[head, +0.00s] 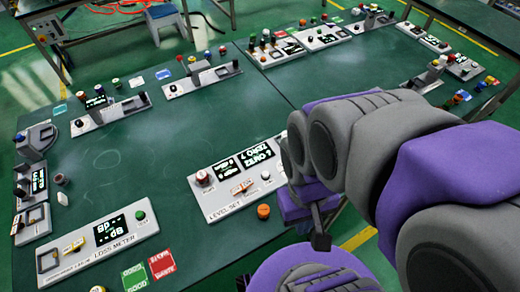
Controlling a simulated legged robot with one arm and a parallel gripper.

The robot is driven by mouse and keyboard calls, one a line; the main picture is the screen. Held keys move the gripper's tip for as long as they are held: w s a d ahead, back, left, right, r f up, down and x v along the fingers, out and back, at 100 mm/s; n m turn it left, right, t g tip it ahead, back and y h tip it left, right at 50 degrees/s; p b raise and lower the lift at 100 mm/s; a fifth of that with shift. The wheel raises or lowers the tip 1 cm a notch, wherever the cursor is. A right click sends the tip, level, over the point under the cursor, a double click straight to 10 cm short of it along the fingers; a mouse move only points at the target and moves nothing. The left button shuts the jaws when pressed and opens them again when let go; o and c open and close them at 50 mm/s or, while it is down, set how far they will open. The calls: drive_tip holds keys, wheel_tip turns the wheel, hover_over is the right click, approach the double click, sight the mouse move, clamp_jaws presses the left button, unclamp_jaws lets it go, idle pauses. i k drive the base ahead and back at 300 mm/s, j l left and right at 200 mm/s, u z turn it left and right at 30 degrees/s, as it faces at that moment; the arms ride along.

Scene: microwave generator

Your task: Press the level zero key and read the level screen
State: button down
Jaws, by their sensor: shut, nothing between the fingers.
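The LEVEL SET panel (232,207) is a light grey unit near the front edge of the green table, right of centre. It carries two dark screens with white characters, a smaller one (227,169) and a larger one (257,156), too small to read surely. A small orange-and-white control (242,187) and a white round button (266,175) sit below the screens. I cannot tell which is the level zero key. My gripper (320,235) is shut and empty, just right of the panel, pointing down; my arm hides the panel's right end.
The LOSS METER panel (100,262) is at the front left, with green GOOD and red cards (161,264) beside it. An orange knob (263,211) is near the table edge. Several other panels line the far and left edges. The table's middle (120,155) is clear.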

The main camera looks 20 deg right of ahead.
sight(265, 174)
drive_tip(key=u, duration=2.15)
drive_tip(key=k+l, duration=0.15)
drive_tip(key=k, duration=0.2)
drive_tip(key=k+l, duration=0.2)
drive_tip(key=k, duration=0.15)
drive_tip(key=k+l, duration=0.15)
drive_tip(key=k, duration=0.2)
